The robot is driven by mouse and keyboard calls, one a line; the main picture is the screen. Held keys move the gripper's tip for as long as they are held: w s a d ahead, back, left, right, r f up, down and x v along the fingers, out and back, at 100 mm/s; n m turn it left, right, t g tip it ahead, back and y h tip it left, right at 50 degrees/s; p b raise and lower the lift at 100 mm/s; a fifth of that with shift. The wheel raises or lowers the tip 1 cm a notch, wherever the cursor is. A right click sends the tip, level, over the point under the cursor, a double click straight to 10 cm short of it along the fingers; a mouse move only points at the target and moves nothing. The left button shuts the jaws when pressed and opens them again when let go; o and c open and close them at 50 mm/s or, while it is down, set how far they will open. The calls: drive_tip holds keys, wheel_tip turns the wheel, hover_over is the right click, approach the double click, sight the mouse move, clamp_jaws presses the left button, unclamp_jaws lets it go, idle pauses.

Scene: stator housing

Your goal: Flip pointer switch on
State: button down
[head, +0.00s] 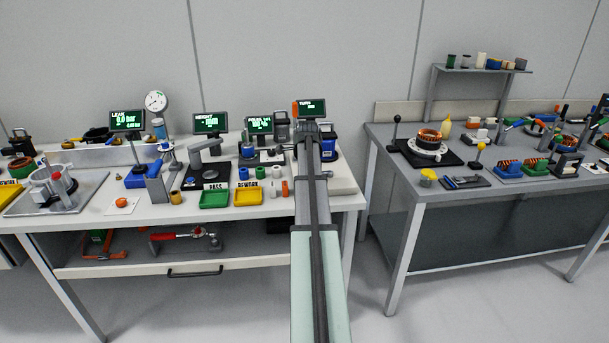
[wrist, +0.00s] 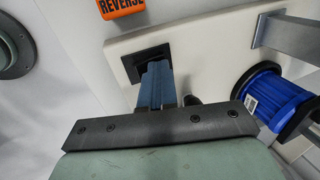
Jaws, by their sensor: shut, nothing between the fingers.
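My gripper (wrist: 155,70) shows in the wrist view with its blue-grey fingers together and nothing between them. The fingertips are over a black square plate (wrist: 135,58) on a pale panel (wrist: 205,45). I cannot tell whether they touch it. No pointer switch is clearly visible; the fingers cover part of the black plate.
A blue spool (wrist: 268,98) with black flanges is right of my fingers, below a grey bracket (wrist: 290,38). A small dark knob-like part (wrist: 193,100) shows beside the fingers. In the head view, a TURNS display (head: 311,107) stands behind my arm. Green (head: 214,199) and yellow (head: 248,197) trays lie left.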

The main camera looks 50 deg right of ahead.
drive_tip(key=shift+f, duration=0.35)
drive_tip(key=shift+s+a+f, duration=0.2)
drive_tip(key=shift+s+a, duration=0.6)
drive_tip(key=shift+r, duration=0.1)
drive_tip(key=v, duration=1.4)
drive_tip(key=shift+w+d+r, duration=0.3)
